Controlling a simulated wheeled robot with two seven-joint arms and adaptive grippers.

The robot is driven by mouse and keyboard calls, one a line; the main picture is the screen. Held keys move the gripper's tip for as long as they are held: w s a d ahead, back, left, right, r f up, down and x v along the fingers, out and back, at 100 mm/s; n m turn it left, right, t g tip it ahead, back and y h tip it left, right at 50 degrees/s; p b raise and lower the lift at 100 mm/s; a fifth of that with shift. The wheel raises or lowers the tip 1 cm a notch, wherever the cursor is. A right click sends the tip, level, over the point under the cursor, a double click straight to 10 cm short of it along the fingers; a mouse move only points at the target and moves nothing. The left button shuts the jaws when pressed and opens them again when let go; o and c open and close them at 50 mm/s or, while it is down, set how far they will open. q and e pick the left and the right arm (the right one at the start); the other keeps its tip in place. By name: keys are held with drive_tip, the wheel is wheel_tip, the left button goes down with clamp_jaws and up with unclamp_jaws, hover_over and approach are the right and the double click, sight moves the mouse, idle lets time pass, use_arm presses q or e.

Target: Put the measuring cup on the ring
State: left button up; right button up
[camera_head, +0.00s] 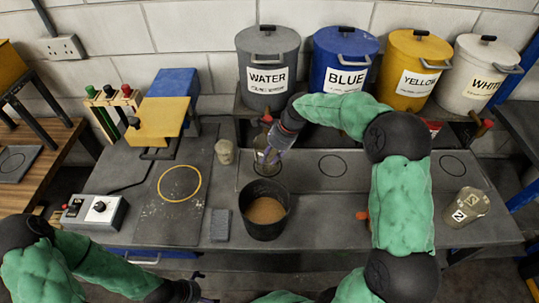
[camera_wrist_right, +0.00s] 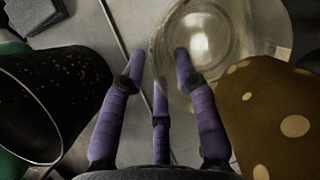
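A clear measuring cup (camera_head: 266,163) stands under the water bucket's tap, partly hidden by my right gripper (camera_head: 271,152). In the right wrist view the clear round cup (camera_wrist_right: 222,35) lies ahead; the gripper (camera_wrist_right: 160,65) has its purple fingers apart. The right finger overlaps the cup and its left edge falls in the gap; I cannot tell whether they touch. An orange ring (camera_head: 179,199) is marked on the dark board at left.
A dark pot (camera_head: 265,224) of brown material stands just in front of my right gripper. A control box (camera_head: 94,211) sits at left. Labelled buckets (camera_head: 346,60) line the back.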

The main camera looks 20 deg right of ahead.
drive_tip(key=p+v, duration=0.2)
drive_tip(key=v, duration=1)
drive_tip(key=shift+r, duration=0.15)
